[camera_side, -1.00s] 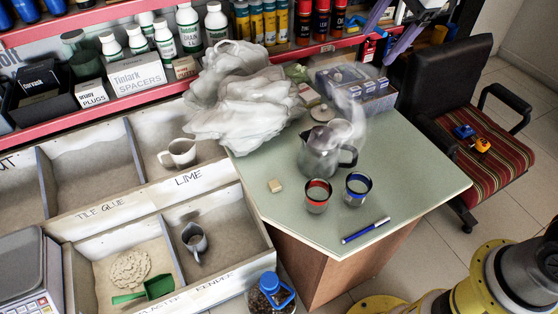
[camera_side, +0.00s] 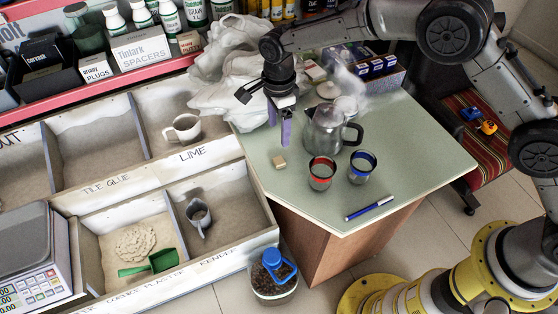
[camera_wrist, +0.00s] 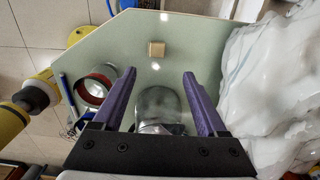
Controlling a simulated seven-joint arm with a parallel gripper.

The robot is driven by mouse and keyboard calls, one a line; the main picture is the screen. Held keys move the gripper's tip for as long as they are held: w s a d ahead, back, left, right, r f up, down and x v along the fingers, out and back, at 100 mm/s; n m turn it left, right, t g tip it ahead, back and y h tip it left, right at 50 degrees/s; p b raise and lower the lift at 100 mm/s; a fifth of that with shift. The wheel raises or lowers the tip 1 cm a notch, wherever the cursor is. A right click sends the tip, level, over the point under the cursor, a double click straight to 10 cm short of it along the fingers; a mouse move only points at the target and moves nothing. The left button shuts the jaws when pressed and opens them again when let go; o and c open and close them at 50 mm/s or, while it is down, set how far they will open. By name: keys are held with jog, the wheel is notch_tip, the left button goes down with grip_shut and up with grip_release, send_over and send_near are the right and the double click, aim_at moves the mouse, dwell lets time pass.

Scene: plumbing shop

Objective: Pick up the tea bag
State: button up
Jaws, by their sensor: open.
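The small tan square that looks like the tea bag (camera_side: 279,162) lies flat on the green table top (camera_side: 330,205), left of the red-banded cup. It also shows in the wrist view (camera_wrist: 156,49), ahead of the fingertips and between their lines. My gripper (camera_side: 279,142) hangs above the table close to the tan square in the side view, pointing down. In the wrist view its two purple fingers (camera_wrist: 160,72) are spread apart with nothing held between them.
A metal kettle (camera_side: 324,130) stands right of my gripper. A red-banded cup (camera_side: 321,174) and a blue-banded cup (camera_side: 362,167) stand in front of it. White plastic bags (camera_side: 222,90) lie behind and left. A blue marker (camera_side: 369,208) lies near the front edge.

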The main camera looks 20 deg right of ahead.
send_over(279, 160)
jog(key=f, duration=0.5)
jog(key=shift+w+d+f, duration=0.1)
jog(key=shift+w+f, duration=0.1)
jog(key=shift+f, duration=0.15)
jog(key=f, duration=0.4)
jog(key=shift+s, duration=0.3)
jog(key=shift+f, duration=0.65)
grip_shut()
